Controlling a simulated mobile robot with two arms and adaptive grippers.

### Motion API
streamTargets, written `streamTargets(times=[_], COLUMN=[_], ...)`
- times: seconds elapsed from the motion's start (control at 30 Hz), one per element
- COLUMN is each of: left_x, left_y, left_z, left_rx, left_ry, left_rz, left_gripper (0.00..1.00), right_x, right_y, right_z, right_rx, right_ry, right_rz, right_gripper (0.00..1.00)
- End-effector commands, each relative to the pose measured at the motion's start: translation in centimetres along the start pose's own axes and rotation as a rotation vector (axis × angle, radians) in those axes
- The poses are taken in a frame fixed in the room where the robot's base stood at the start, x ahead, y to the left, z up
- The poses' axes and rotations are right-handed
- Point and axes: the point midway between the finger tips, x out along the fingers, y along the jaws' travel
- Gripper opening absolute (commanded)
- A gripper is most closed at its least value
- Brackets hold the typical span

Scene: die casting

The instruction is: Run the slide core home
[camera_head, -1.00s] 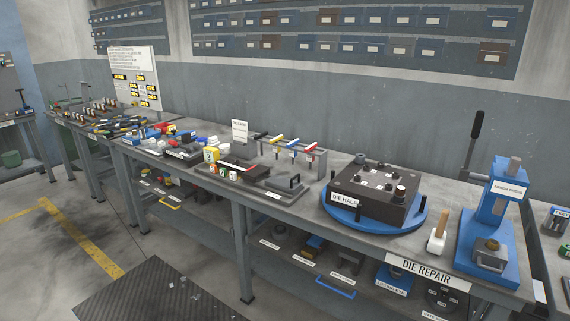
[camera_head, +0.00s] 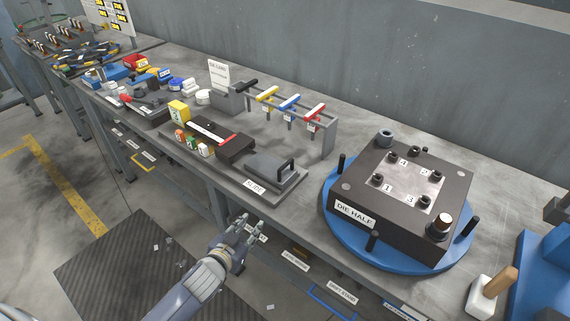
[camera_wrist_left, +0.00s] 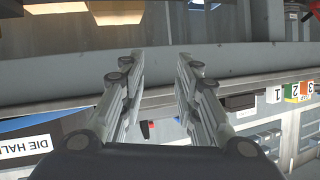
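My right gripper is not in view.
The die half (camera_head: 398,195) sits on a blue turntable (camera_head: 335,235) to the right. Coloured T-handles (camera_head: 289,103) hang on a rack behind the slide. A wooden-handled mallet (camera_head: 492,290) lies at far right.

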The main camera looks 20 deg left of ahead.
Motion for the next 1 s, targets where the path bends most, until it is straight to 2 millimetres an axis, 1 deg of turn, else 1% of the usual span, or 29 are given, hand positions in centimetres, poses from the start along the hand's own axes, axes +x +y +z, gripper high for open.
streamTargets(times=[0.03, 0.07, 0.1, 0.13, 0.2, 0.33, 0.43, 0.57, 0.73, 0.87, 1.0], left_x=[-0.5, -0.7, -1.0, -0.9, -0.5, 0.2, 0.6, 0.7, 1.2, 2.6, 4.8], left_y=[-0.1, -0.2, -0.4, -0.5, -0.6, -0.7, -0.7, -0.6, -0.4, 0.0, 0.5], left_z=[-2.4, -3.9, -6.2, -7.3, -8.7, -10.4, -11.5, -12.5, -13.2, -13.9, -15.0], left_rx=[0.001, 0.002, 0.006, 0.011, 0.022, 0.042, 0.059, 0.074, 0.080, 0.079, 0.079], left_ry=[0.041, 0.069, 0.120, 0.155, 0.216, 0.306, 0.367, 0.423, 0.447, 0.448, 0.448], left_rz=[0.002, 0.004, 0.010, 0.020, 0.046, 0.099, 0.145, 0.197, 0.222, 0.221, 0.220], left_gripper=[0.30, 0.30, 0.30, 0.30, 0.30, 0.30, 0.30, 0.30, 0.30, 0.30, 0.30], right_x=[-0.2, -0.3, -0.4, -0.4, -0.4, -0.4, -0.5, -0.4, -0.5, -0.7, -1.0], right_y=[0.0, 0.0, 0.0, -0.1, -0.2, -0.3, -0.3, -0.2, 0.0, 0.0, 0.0], right_z=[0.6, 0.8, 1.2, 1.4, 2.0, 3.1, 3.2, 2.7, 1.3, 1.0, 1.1], right_rx=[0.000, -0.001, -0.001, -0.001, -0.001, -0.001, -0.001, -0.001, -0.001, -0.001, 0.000], right_ry=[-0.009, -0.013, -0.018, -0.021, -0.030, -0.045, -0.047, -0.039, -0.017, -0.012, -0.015], right_rz=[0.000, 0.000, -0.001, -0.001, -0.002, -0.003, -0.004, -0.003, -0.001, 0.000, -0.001], right_gripper=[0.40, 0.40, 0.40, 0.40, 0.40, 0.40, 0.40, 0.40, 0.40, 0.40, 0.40])
